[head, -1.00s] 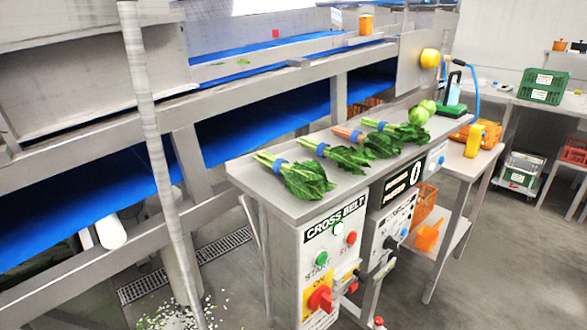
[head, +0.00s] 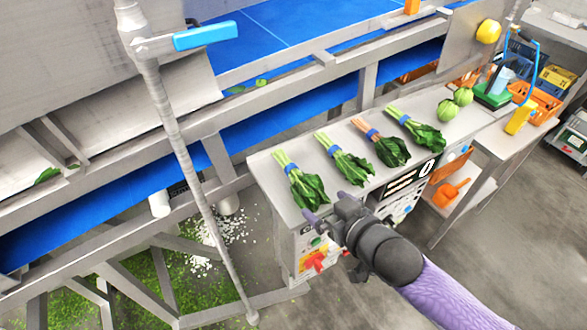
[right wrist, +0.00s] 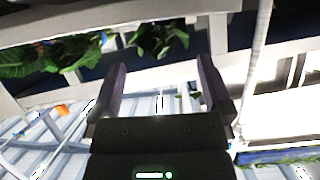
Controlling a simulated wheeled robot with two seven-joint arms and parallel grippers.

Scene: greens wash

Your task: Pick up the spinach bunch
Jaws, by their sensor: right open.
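Several leafy green bunches with blue bands lie in a row on the grey bench top (head: 268,180). The leftmost green-stemmed bunch (head: 305,187) is nearest my right gripper; a second green-stemmed bunch (head: 350,164) lies beside it. Another bunch (head: 390,149) has pinkish stems, and a further green one (head: 420,132) lies to its right. I cannot tell which is called spinach. My right gripper (head: 327,207) is open and empty by the bench's front edge, just short of the leftmost bunch. In the right wrist view its fingers (right wrist: 161,80) are apart, with leaves (right wrist: 160,38) beyond them. My left gripper is out of view.
Two round pale green vegetables (head: 455,102) sit at the bench's right end. A grey post (head: 180,150) with a blue handle (head: 205,34) stands left of the bench. A blue conveyor belt (head: 285,35) runs behind. A control panel (head: 312,254) is on the bench front.

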